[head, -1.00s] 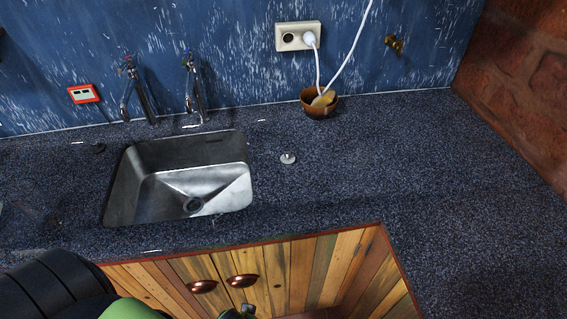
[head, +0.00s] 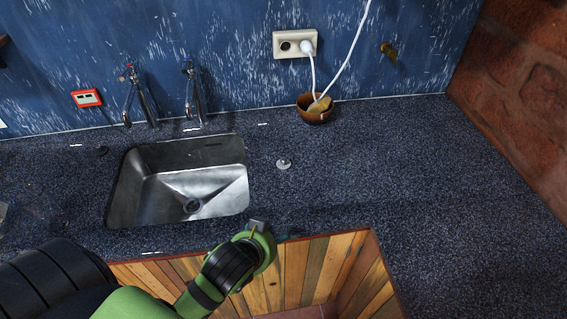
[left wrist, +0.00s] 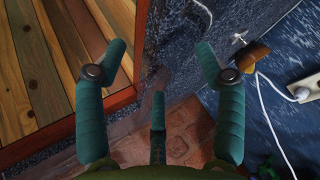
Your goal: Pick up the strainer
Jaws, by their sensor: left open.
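The strainer (head: 284,164) is a small round silvery piece with a knob on top. It lies on the dark speckled counter (head: 400,190), right of the sink. It also shows small in the left wrist view (left wrist: 239,39), up and right of the fingers. My left gripper (head: 262,229) is at the counter's front edge, nearer to me than the strainer and apart from it. In the left wrist view its fingers (left wrist: 160,52) are spread wide with nothing between them. My right gripper is not in view.
A steel sink (head: 130,205) is set in the counter on the left, with two taps (head: 193,95) behind it. A brown bowl (head: 314,116) stands near the wall under a socket (head: 295,44) with a white cord. The counter right of the strainer is clear.

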